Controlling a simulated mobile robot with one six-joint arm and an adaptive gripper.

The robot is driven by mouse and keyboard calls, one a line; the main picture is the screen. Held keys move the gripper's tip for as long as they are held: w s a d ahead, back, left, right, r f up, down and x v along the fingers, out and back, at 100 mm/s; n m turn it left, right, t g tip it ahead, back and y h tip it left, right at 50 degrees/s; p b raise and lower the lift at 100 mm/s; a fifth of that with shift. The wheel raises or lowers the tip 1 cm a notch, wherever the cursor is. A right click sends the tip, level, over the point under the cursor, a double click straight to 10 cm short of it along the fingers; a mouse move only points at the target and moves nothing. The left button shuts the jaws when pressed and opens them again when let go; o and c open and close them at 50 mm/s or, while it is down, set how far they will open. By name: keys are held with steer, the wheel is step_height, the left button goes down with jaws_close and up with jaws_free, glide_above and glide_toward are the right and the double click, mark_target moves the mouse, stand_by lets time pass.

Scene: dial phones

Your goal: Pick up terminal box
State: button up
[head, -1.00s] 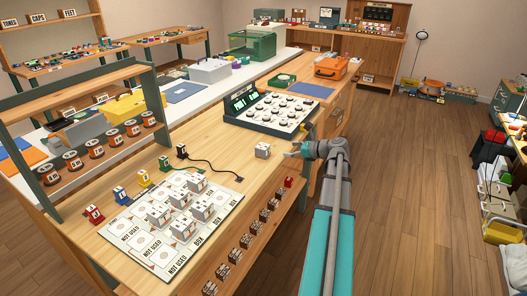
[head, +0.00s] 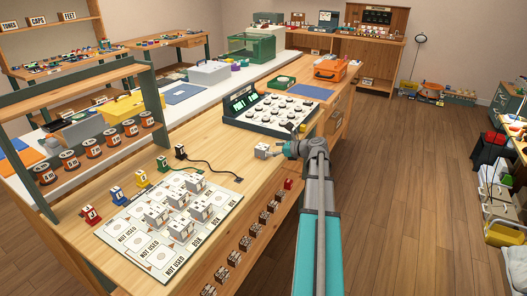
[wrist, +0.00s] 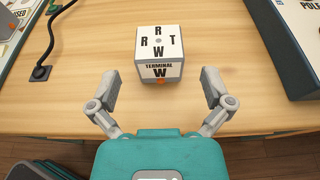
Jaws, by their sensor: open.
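The terminal box (wrist: 160,50) is a small white-topped grey cube. In the wrist view its top shows the letters R, W and T, and its front reads TERMINAL W. It stands upright on the wooden bench. In the head view the terminal box (head: 262,151) is just left of my gripper (head: 281,148). In the wrist view my gripper (wrist: 159,88) is open and empty. Its two fingers are apart, on either side of the box's near face and short of it. Neither finger touches the box there.
A board of similar white boxes (head: 120,228) lies to the left on the bench. A black cable plug (wrist: 40,73) lies left of the terminal box. The bench's front edge runs below my gripper. Bare wood surrounds the box.

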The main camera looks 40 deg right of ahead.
mark_target(262, 146)
steer(key=shift+r+b+x, duration=0.15)
steer(key=shift+b+x, duration=0.1)
steer(key=shift+x, duration=1.05)
steer(key=shift+r+b+x, duration=0.1)
steer(key=shift+b+x, duration=0.15)
steer(key=shift+x, duration=1.05)
steer(key=shift+w, duration=0.1)
steer(key=c, duration=1.1)
steer(key=shift+r, duration=0.15)
step_height(262, 146, up, 3)
steer(key=p, duration=0.3)
steer(key=s+a+r+p, duration=0.9)
steer(key=s+p, duration=0.1)
steer(key=shift+s+a+r, duration=0.15)
steer(key=shift+a+r, duration=0.2)
steer(key=shift+r, duration=0.05)
